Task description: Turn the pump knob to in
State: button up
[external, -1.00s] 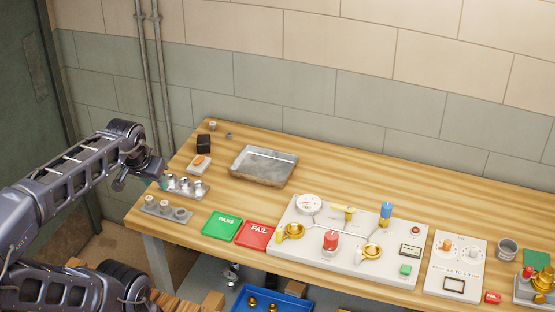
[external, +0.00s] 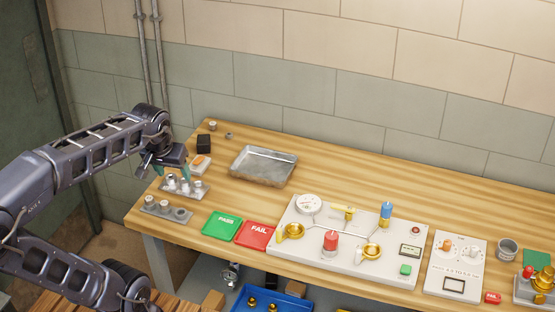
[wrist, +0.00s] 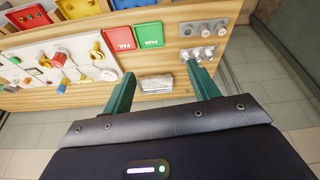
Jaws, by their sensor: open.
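A white panel (external: 455,268) near the right end of the bench bears an orange knob (external: 447,245) and a pale knob (external: 472,252). Its lettering is too small to read, so I cannot tell which knob is the pump knob or how it is set. My gripper (external: 166,170) is open and empty above the left end of the bench, by the grey fittings rack, far from that panel. In the wrist view its two green fingers (wrist: 160,82) are spread apart, with a metal tray (wrist: 155,84) seen between them.
A large white board (external: 345,240) with a gauge, brass cups and red and blue valves stands mid-bench. Green PASS (external: 222,225) and red FAIL (external: 255,234) pads lie left of it. Racks of grey fittings (external: 165,208) stand at the left. The back right bench is clear.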

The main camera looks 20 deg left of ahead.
jog(key=w+d+f+n+g, duration=0.1)
jog(key=w+d+n, duration=0.1)
jog(key=w+d, duration=0.7)
jog(key=n+g, duration=0.3)
jog(key=n, duration=0.3)
send_near(332, 235)
jog(key=shift+a+f, duration=0.15)
jog(key=shift+a, duration=0.2)
jog(key=shift+s+d+f, duration=0.1)
jog(key=shift+d+f, duration=0.2)
jog(key=shift+f, duration=0.05)
notch_tip(332, 235, down, 10)
jog(key=shift+f, duration=0.2)
jog(key=c, duration=1)
